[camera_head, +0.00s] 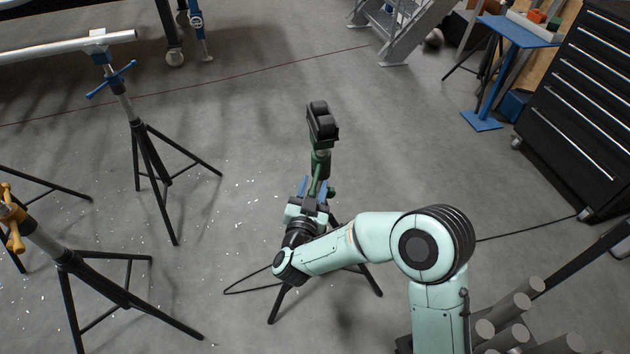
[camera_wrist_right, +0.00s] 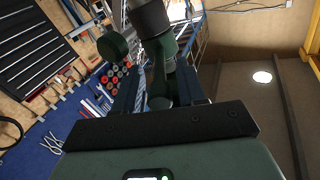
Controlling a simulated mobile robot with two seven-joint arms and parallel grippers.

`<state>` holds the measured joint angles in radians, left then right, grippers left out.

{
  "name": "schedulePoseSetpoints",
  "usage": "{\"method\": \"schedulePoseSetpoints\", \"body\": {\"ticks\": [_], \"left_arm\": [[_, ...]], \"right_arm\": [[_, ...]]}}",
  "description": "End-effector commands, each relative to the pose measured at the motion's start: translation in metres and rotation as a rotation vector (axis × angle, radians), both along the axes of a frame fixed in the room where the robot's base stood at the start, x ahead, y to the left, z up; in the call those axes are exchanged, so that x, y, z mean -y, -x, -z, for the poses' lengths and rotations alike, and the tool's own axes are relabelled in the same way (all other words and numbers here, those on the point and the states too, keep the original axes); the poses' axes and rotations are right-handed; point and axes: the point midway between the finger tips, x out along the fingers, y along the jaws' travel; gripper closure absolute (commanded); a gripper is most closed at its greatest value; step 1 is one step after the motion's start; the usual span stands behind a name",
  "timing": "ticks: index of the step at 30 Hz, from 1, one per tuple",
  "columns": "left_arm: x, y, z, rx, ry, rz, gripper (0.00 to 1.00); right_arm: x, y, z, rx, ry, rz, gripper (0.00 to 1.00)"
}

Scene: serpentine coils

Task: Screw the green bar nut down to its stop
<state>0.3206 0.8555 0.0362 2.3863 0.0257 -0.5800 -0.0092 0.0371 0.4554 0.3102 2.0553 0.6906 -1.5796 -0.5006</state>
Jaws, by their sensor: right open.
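The green bar nut (camera_head: 316,181) sits on a tripod stand below its black roller head (camera_head: 322,122). A green round bar end shows at its lower right in the head view. In the right wrist view the nut (camera_wrist_right: 160,88) shows its green body and a round bar end at upper left. My right gripper (camera_head: 312,189) is at the nut from below, with its blue fingers apart. In the right wrist view the fingers (camera_wrist_right: 160,85) stand on either side of the green part. Contact cannot be told. My left gripper is out of view.
Another tripod stand with a blue bar nut (camera_head: 112,80) supports a pale pipe (camera_head: 65,48) at upper left. A stand with an orange nut (camera_head: 12,215) is at far left. A black drawer cabinet (camera_head: 575,100) stands right. Floor around the green stand is mostly clear.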

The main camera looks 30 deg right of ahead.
Motion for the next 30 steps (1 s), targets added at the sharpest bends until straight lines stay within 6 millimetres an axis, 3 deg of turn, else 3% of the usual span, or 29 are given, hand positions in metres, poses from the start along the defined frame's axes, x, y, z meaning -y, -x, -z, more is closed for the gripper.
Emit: {"method": "schedulePoseSetpoints", "body": {"ticks": [6, 16, 17, 20, 21, 30], "left_arm": [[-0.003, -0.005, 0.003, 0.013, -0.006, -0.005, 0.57], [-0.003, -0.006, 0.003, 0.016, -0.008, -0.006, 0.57], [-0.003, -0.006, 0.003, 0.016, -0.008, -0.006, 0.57], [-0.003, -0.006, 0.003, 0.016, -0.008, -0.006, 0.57], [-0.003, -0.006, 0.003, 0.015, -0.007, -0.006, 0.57], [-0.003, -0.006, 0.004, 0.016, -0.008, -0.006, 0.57]], "right_arm": [[0.015, -0.018, 0.001, -0.001, -0.001, 0.001, 0.6], [0.017, -0.021, 0.0, -0.001, 0.0, -0.001, 0.6], [0.017, -0.021, 0.0, -0.001, 0.0, -0.001, 0.63], [0.017, -0.021, 0.0, -0.001, 0.0, -0.001, 0.96], [0.017, -0.021, 0.0, -0.001, 0.0, -0.001, 1.0], [0.018, -0.02, 0.0, -0.002, 0.0, -0.014, 1.0]]}}
